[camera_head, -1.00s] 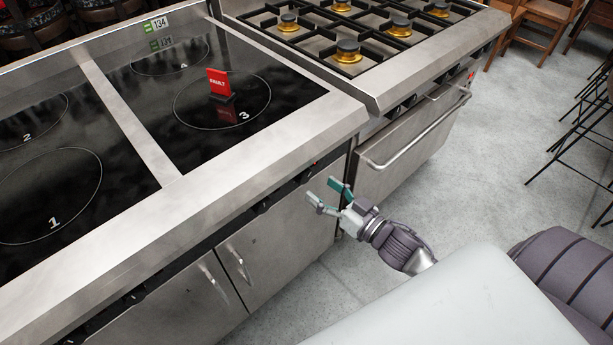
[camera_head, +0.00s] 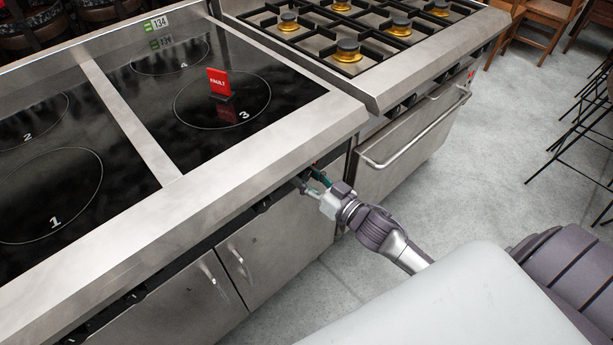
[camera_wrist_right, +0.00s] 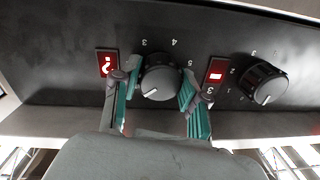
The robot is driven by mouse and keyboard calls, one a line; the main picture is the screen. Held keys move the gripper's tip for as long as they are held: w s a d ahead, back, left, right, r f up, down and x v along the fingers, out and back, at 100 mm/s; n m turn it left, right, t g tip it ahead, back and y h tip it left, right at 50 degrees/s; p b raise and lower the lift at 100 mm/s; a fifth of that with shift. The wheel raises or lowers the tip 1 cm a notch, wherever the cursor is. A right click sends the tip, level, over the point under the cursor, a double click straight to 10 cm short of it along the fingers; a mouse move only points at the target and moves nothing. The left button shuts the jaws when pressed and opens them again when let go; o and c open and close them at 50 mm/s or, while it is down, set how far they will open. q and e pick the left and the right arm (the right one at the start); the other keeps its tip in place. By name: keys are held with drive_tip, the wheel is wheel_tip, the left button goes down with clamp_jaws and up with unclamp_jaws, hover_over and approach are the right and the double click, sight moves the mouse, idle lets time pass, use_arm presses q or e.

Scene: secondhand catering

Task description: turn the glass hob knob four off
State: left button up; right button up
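My right gripper (camera_head: 313,180) is at the right end of the glass hob's (camera_head: 144,190) front panel, under the overhanging top. In the right wrist view, its two green-padded fingers (camera_wrist_right: 160,98) stand apart on either side of a round dark grey knob (camera_wrist_right: 162,82). The right finger appears close to or against the knob, with a small gap at the left finger. The knob has a pale pointer line aimed to the lower left. The picture shows its numbers upside down. A second knob (camera_wrist_right: 264,85) sits to the right. I cannot read which knob is four. My left gripper is not in view.
Red lit displays (camera_wrist_right: 107,63) (camera_wrist_right: 216,72) flank the straddled knob. A red "FAULT" sign (camera_head: 219,82) stands on ring 3 of the hob. Cupboard doors with handles (camera_head: 238,262) lie below. A gas range (camera_head: 400,60) with an oven rail stands right.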

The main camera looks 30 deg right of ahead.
drive_tip(key=shift+c, duration=1.3)
drive_tip(key=shift+r+n, duration=0.1)
drive_tip(key=shift+n, duration=0.2)
drive_tip(key=n+p, duration=0.2)
drive_tip(key=n, duration=0.1)
drive_tip(key=shift+r, duration=0.1)
drive_tip(key=n, duration=0.2)
drive_tip(key=shift+n+p, duration=0.35)
drive_tip(key=shift+n, duration=0.05)
drive_tip(key=shift+n+p, duration=0.3)
drive_tip(key=shift+n, duration=1.3)
drive_tip(key=o, duration=1.1)
drive_tip(key=shift+g+h, duration=0.3)
drive_tip(key=shift+o, duration=0.2)
